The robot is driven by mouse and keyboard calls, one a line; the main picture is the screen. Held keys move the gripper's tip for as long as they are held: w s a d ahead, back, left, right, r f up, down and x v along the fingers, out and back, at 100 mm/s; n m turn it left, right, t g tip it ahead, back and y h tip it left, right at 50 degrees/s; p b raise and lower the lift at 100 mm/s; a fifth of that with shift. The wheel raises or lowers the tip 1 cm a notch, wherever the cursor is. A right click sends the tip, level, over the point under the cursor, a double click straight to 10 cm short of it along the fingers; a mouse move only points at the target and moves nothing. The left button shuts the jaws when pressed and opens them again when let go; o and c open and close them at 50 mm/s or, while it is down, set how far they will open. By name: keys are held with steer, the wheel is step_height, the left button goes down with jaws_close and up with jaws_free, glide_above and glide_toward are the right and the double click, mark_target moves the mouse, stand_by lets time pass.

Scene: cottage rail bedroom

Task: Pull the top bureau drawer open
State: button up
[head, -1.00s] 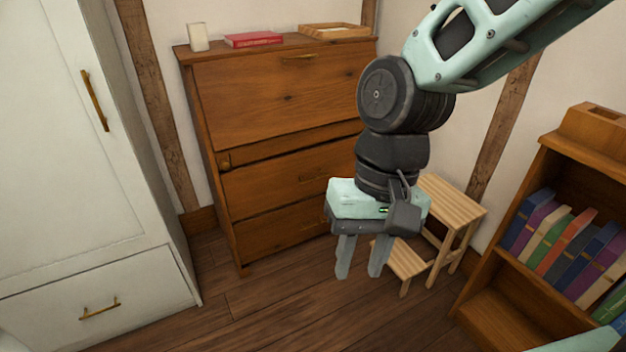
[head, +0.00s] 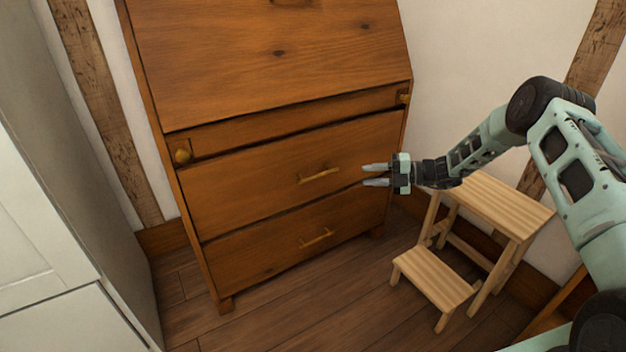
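The wooden bureau (head: 285,62) stands against the wall with its slanted front closed. Its top drawer (head: 245,180) is shut and has a thin brass bar handle (head: 319,176) right of its middle. My gripper (head: 364,175) is level with the drawer's right part in the picture, a little right of the handle. Its two fingers point left toward the handle, open with a gap between them and nothing in it. It appears apart from the handle; its exact distance from the drawer front is hard to tell.
The lower drawer (head: 260,245) is shut, with its own brass handle (head: 317,238). A white wardrobe (head: 60,270) is at the left. The floor (head: 300,310) before the bureau is clear.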

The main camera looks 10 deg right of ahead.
mark_target(322, 175)
steer(key=shift+m+t, duration=0.5)
steer(key=shift+m, duration=0.2)
steer(key=shift+w+d+f+b+x, duration=0.25)
steer(key=shift+b+x, duration=0.45)
steer(key=shift+x, duration=2.05)
steer(key=shift+w+d+f+b+x, duration=0.15)
steer(key=shift+w+f+b+x, duration=0.4)
steer(key=shift+x, duration=2.2)
steer(key=shift+w+d+f+b+x, duration=0.15)
steer(key=shift+b+x, duration=0.7)
steer(key=shift+x, duration=1.9)
jaws_close()
